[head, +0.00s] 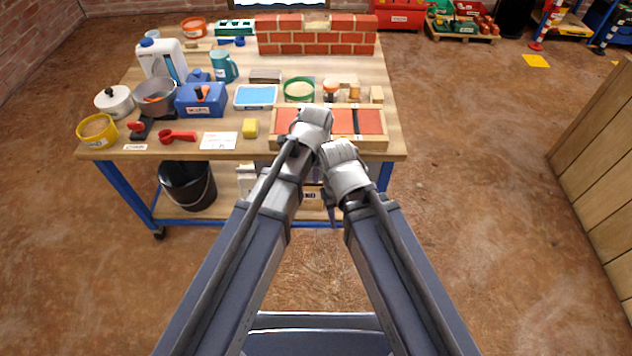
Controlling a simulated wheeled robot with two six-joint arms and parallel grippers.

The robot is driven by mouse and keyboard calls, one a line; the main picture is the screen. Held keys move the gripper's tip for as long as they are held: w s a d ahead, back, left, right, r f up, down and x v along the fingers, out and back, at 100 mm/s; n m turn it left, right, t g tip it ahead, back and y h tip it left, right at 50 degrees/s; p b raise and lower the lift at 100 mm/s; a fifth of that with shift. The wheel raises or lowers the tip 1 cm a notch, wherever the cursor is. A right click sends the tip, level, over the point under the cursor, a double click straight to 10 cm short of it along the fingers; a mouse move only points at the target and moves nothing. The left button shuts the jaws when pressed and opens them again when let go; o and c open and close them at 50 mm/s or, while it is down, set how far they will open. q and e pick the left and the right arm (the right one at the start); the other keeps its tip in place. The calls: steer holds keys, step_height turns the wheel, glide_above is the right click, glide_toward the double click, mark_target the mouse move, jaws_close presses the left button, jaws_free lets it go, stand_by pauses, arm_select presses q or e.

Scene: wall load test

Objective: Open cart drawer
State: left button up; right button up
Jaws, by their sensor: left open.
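The cart (226,155) has a wooden top, blue legs and casters. A wooden front with a dark-lettered label (311,195), perhaps a drawer front, shows in part under the top, between my forearms; I cannot tell if it is open or shut. My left gripper (312,165) is open at the cart's front edge, under its pale wrist and partly hidden by the arms. My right gripper (334,208) is close beside it, mostly hidden below its own wrist; its jaws cannot be made out. Contact with the front or any handle is hidden.
A black bucket (186,187) stands below. The floor at right is clear up to a wooden panel (600,165).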

mark_target(316, 185)
arm_select(q)
steer(key=f+b, duration=0.4)
steer(key=w+f+b, duration=0.1)
steer(key=f, duration=0.1)
steer(key=shift+w+f+b, duration=0.1)
steer(key=shift+f+b, duration=0.15)
steer(key=shift+b, duration=0.15)
jaws_close()
stand_by(1.1)
